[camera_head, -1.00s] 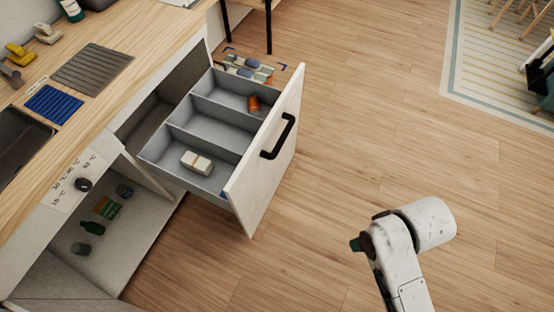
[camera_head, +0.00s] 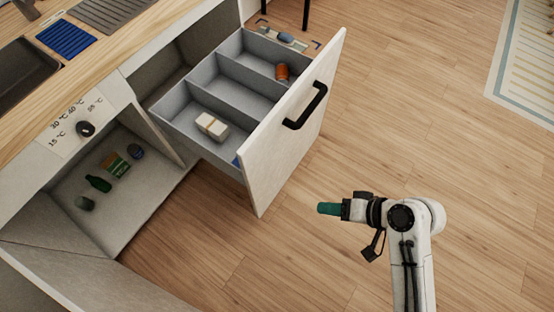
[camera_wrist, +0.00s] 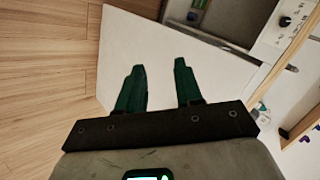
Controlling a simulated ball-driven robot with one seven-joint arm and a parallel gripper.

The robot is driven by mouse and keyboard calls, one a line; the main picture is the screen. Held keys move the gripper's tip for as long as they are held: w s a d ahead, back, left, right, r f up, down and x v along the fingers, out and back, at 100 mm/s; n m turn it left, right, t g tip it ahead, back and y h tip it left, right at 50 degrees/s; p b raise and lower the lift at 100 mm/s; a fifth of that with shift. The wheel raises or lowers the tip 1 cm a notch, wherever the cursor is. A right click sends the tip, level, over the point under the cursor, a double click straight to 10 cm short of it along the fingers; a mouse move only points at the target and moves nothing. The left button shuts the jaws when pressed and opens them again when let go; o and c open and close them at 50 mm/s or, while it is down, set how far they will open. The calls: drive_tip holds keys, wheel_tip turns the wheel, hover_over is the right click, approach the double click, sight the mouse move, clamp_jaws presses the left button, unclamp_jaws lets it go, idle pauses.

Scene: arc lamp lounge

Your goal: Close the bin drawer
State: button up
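The bin drawer (camera_head: 262,178) is pulled out from the counter, with a pale front panel and a black bar handle (camera_head: 305,106). Its grey inside (camera_head: 229,97) has three compartments. An orange item (camera_head: 282,71) lies in the far one and a pale wrapped block (camera_head: 211,126) in the near one. My gripper (camera_head: 329,208) is to the right of the drawer front, apart from it. In the wrist view its two green fingers (camera_wrist: 160,88) are spread with nothing between them, and the pale drawer front (camera_wrist: 125,45) shows beyond them.
Left of the drawer, an open lower compartment (camera_head: 140,190) holds several small items. Wooden floor (camera_head: 430,110) is clear to the right, up to a striped rug (camera_head: 526,70).

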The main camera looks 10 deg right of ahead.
drive_tip(key=w+f+t+y+b, duration=0.1)
drive_tip(key=w+a+f+m+y+b, duration=0.1)
drive_tip(key=w+b, duration=0.1)
drive_tip(key=w+f+m+t+b, duration=0.1)
drive_tip(key=shift+w+a+f+t+y, duration=0.3)
drive_tip(key=shift+a+f+y, duration=0.1)
drive_tip(key=shift+c, duration=1.4)
drive_tip(key=w+m+t+b, duration=0.1)
drive_tip(key=b, duration=0.1)
drive_tip(key=w+m+t+y+b, duration=0.1)
drive_tip(key=w+t, duration=0.1)
drive_tip(key=w+m+t+y+b, duration=0.1)
drive_tip(key=w+b, duration=0.1)
drive_tip(key=shift+d+r+m+t+b, duration=0.25)
drive_tip(key=shift+d+m+t+b, duration=0.05)
drive_tip(key=shift+d+m, duration=0.1)
clamp_jaws()
approach(265, 146)
drive_tip(key=shift+t, duration=0.3)
drive_tip(key=x, duration=0.7)
drive_tip(key=shift+f, duration=0.35)
